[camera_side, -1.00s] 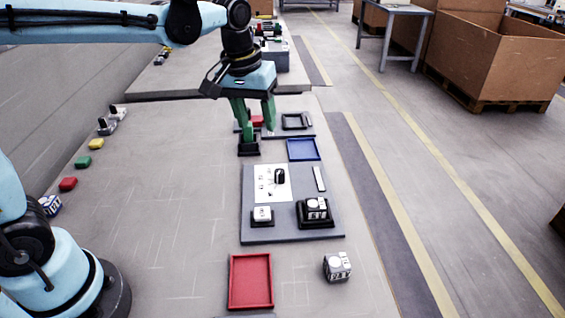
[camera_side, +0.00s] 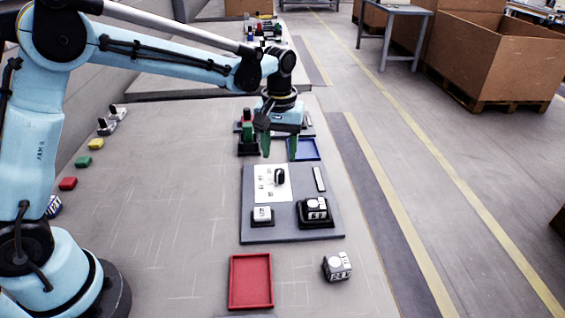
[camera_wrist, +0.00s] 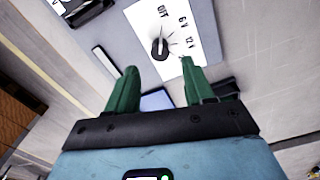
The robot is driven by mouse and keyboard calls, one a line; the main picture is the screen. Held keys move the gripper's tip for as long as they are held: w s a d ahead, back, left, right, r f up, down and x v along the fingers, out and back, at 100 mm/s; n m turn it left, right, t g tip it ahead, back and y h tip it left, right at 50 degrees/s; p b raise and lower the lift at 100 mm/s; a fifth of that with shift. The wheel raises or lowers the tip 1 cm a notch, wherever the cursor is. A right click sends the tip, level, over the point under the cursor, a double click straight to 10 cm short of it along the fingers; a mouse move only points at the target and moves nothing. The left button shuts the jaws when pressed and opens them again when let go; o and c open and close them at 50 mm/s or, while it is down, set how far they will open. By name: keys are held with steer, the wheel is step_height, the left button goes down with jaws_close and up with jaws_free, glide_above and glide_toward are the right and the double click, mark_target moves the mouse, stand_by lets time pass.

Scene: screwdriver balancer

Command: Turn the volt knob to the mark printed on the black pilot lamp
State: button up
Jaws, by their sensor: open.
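The black volt knob (camera_side: 280,176) stands on a white dial sheet (camera_side: 262,190) on the grey board. In the wrist view the knob (camera_wrist: 158,48) is surrounded by marks reading OFF, 6V and 12V; its exact pointing is unclear. My gripper (camera_side: 279,158) is open and empty, raised over the far edge of the board, behind the knob. In the wrist view its green fingers (camera_wrist: 158,66) are apart, with the knob just beyond their tips. A white block with dark print sits in a black holder (camera_side: 316,221). I cannot tell which item is the pilot lamp, nor read its mark.
The grey board (camera_side: 285,232) also carries a small white block (camera_side: 262,212) in a black base and a light bar (camera_side: 319,179). A blue tray (camera_side: 311,150) lies behind, a red tray (camera_side: 251,256) in front. A printed white block (camera_side: 337,266) stands right of the red tray.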

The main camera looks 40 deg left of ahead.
mark_target(280, 171)
steer(key=shift+f, duration=2.65)
steer(key=shift+c, duration=0.4)
jaws_close()
